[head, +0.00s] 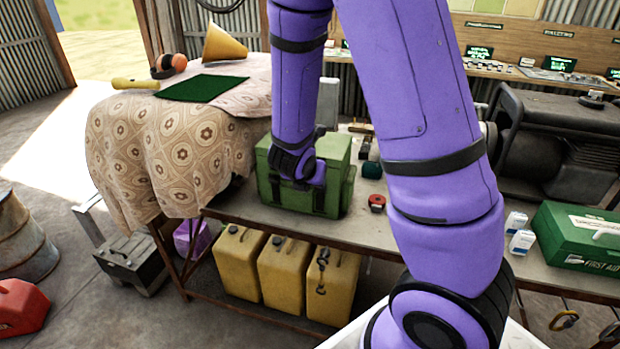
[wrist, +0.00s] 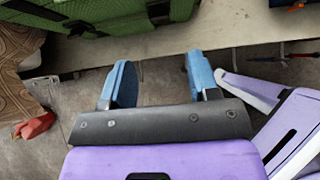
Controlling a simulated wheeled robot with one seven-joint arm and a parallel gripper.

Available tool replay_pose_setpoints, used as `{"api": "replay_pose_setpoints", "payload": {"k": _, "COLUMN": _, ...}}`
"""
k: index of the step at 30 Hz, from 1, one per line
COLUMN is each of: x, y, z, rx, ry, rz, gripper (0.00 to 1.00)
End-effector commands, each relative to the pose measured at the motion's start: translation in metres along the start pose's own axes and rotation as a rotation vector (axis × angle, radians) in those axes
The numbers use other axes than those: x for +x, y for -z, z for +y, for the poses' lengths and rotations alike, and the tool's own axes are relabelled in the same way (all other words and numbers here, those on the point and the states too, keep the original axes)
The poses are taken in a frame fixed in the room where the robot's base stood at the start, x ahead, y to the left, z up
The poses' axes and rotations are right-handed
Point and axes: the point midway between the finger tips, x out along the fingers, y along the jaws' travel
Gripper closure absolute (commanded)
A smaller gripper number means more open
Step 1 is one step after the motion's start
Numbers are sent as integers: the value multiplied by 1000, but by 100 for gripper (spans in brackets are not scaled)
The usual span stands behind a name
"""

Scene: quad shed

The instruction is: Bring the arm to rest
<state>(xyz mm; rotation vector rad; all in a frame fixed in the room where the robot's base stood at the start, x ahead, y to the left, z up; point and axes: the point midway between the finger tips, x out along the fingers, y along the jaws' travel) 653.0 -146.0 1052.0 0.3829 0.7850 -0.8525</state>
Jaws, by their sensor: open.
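My gripper (wrist: 158,72) shows in the wrist view with its two blue fingers spread wide and nothing between them. The fingers lie over the edge of the workbench (wrist: 235,42), with floor showing below that edge. In the head view my purple arm rises in front of the bench and bends down to the wrist, which stands in front of the green case (head: 335,192). The fingers cannot be made out there. The green case also shows at the top left of the wrist view (wrist: 45,38), apart from the fingers.
A patterned cloth (head: 150,145) covers the bench's left end, bearing a green mat (head: 203,88), yellow cone (head: 222,43) and ear defenders (head: 170,65). A first-aid box (head: 580,238) sits right. Yellow cans (head: 287,272) stand below. A red can (head: 20,307) is on the floor.

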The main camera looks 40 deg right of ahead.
Motion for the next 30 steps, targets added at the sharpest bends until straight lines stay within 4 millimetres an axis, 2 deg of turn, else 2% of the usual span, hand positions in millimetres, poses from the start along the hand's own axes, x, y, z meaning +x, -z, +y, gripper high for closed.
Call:
{"api": "replay_pose_setpoints", "payload": {"k": 10, "x": -1, "y": -1, "z": 0, "rx": 9, "ry": 0, "rz": -1, "gripper": 45}}
{"api": "replay_pose_setpoints", "payload": {"k": 14, "x": -12, "y": -13, "z": -4, "rx": 104, "ry": 6, "rz": -15, "gripper": 45}}
{"api": "replay_pose_setpoints", "payload": {"k": 22, "x": -68, "y": -57, "z": -32, "rx": 602, "ry": 49, "rz": -47, "gripper": 45}}
{"api": "replay_pose_setpoints", "payload": {"k": 30, "x": -131, "y": -78, "z": -69, "rx": 1122, "ry": 103, "rz": -8, "gripper": 45}}
